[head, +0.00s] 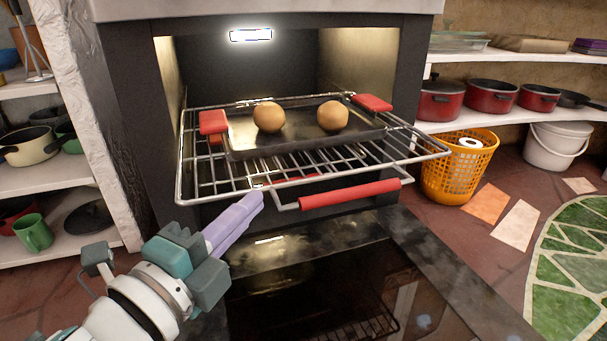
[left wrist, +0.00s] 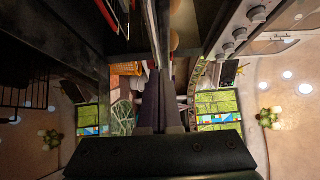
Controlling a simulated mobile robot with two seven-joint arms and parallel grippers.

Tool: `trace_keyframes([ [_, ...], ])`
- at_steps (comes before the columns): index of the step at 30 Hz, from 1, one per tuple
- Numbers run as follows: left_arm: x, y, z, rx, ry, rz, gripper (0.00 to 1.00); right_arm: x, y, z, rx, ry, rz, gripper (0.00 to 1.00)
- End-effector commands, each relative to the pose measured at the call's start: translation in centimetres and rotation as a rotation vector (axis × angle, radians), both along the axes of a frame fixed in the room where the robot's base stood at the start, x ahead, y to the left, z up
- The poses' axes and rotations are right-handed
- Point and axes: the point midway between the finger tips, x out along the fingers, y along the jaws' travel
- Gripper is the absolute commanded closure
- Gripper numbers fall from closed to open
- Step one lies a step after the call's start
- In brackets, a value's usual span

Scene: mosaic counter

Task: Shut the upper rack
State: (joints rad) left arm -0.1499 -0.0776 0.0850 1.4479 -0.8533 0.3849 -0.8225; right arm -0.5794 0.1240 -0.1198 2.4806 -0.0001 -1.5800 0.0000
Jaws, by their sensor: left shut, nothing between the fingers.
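The upper rack (head: 405,150), a silver wire rack, is pulled out of the oven and sticks forward over the lowered door. A dark baking tray (head: 290,142) with red end grips and two round brown items (head: 268,117) lies on it. A red bar handle (head: 350,193) shows just below the rack's front edge; I cannot tell which rack bears it. My left gripper (head: 256,198), with lilac fingers, is shut and empty at the rack's front edge, left of the red bar. Whether it touches the wire is unclear. Its dark fingers also show in the left wrist view (left wrist: 161,108). My right gripper is out of view.
The oven door (head: 400,235) lies open below the rack, its dark glass reflecting. Shelves with red pots (head: 492,93) and an orange basket (head: 460,170) stand at the right. A shelf with pans and a green mug (head: 33,232) stands at the left.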

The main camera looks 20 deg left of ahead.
Motion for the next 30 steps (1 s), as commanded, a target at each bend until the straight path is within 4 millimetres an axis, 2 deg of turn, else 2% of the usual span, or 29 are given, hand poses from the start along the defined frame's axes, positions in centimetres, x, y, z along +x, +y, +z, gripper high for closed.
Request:
trace_keyframes([
  [16, 0.7, 0.5, 0.0, 0.000, 0.000, 0.000, 1.00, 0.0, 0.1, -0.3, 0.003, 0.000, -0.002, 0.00],
  [20, 1.4, 1.0, 0.0, 0.002, -0.001, 0.000, 1.00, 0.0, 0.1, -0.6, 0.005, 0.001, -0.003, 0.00],
  [23, 2.5, 1.7, -0.1, 0.004, -0.002, 0.001, 1.00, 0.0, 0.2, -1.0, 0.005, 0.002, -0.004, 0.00],
  [30, 6.7, 4.7, -0.2, 0.006, -0.003, 0.003, 1.00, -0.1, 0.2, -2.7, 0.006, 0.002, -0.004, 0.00],
])
